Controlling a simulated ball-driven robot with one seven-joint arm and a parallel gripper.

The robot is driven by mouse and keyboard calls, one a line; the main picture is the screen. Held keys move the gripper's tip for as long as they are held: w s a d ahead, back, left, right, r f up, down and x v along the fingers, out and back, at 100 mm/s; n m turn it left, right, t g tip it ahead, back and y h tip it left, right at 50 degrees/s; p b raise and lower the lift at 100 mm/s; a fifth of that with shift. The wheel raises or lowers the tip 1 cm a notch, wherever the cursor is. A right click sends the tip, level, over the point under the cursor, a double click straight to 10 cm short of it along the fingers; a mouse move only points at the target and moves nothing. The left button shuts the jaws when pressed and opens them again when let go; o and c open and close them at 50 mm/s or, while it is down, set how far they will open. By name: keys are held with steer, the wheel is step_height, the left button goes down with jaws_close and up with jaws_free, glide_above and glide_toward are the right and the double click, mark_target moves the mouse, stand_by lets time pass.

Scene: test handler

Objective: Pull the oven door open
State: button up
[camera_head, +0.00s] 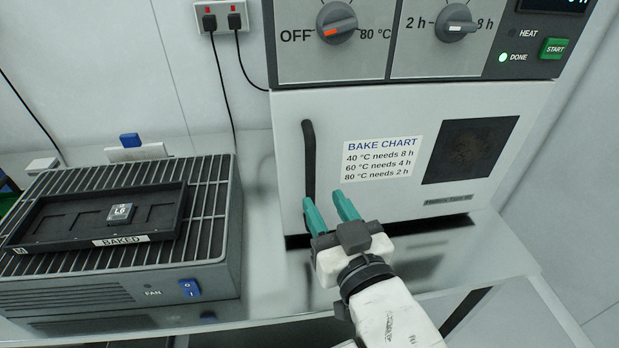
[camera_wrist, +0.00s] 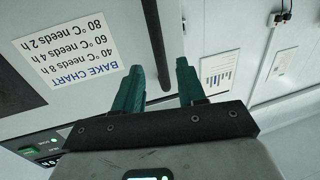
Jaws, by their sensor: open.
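The oven door (camera_head: 400,200) is a white front panel with a dark window, and it looks shut. Its black vertical bar handle (camera_head: 309,160) is on the door's left side. My gripper (camera_head: 329,203) is open, with two teal fingers reaching up toward the lower part of the handle. In the wrist view the handle (camera_wrist: 155,40) runs up from between the fingers of my gripper (camera_wrist: 158,78), nearer the left one. I cannot tell whether a finger touches it. The handle's lower end is partly hidden by the fingers in the head view.
The oven's control panel (camera_head: 390,62) has two knobs, a green START button and a lit DONE light. At left, a fan unit (camera_head: 215,225) bears a black tray (camera_head: 85,235) labelled BAKED, holding one chip. Bare bench top (camera_head: 262,265) lies between the fan unit and my arm.

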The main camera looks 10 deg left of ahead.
mark_target(312, 181)
steer(key=p+x, duration=0.1)
steer(key=x, duration=0.7)
steer(key=shift+c, duration=0.5)
jaws_close()
